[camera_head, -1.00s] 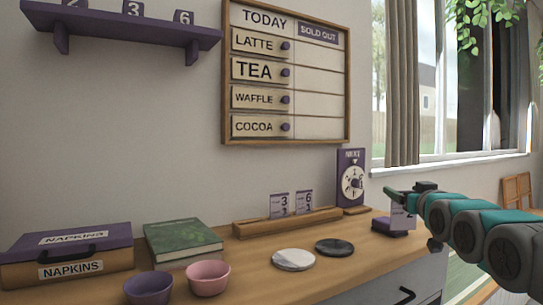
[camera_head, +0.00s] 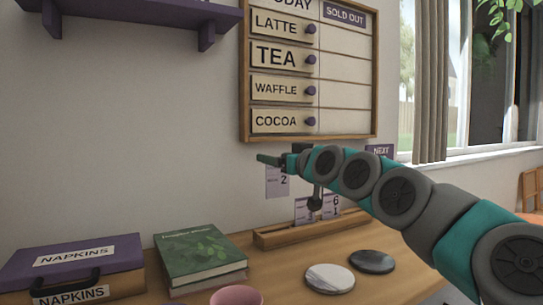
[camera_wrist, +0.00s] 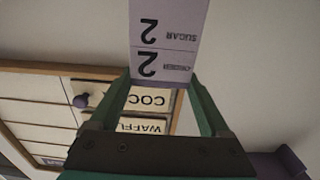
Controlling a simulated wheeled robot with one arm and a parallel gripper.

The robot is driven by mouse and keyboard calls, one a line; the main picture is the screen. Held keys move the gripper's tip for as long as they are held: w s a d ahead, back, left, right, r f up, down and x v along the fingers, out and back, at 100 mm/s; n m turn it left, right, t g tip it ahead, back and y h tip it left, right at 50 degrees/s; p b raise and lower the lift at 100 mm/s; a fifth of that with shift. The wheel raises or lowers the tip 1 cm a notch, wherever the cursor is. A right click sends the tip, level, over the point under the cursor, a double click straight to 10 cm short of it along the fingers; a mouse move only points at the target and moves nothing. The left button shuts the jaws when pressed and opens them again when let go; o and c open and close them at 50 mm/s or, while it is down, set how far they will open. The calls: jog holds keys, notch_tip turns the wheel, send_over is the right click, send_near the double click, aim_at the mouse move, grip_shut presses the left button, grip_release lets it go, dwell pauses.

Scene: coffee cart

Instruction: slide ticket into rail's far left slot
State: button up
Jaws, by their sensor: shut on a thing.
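My gripper (camera_head: 274,160) is shut on a pale purple ticket marked 2 (camera_head: 276,182), which hangs upright below the fingers. In the wrist view the ticket (camera_wrist: 165,40) appears upside down, with "ORDER 2" and "SUGAR 2" readable, between the fingertips (camera_wrist: 160,82). The wooden rail (camera_head: 275,238) lies on the counter below. The ticket is in the air above the rail's left part, apart from it. Two tickets stand in the rail towards its right: one marked 6 (camera_head: 331,205) and one beside it (camera_head: 303,211), partly hidden by my arm.
A green book (camera_head: 200,255) and a napkin box (camera_head: 75,265) stand left of the rail. White (camera_head: 328,278) and dark (camera_head: 372,262) coasters lie in front. A pink cup (camera_head: 237,297) is at the bottom edge. The menu board (camera_head: 345,95) hangs behind, above my arm.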

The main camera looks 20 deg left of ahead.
aim_at(276, 194)
jog(key=f+b, duration=0.5)
jog(key=f, duration=0.1)
jog(key=shift+s+a+f+b, duration=0.1)
jog(key=shift+a+f+b, duration=0.2)
jog(key=shift+b, duration=0.1)
jog(key=shift+d+f, duration=0.1)
jog(key=shift+f, duration=0.65)
dwell(1.4)
jog(key=shift+f, duration=0.3)
jog(key=shift+f, duration=0.85)
dwell(0.5)
jog(key=o, duration=1.1)
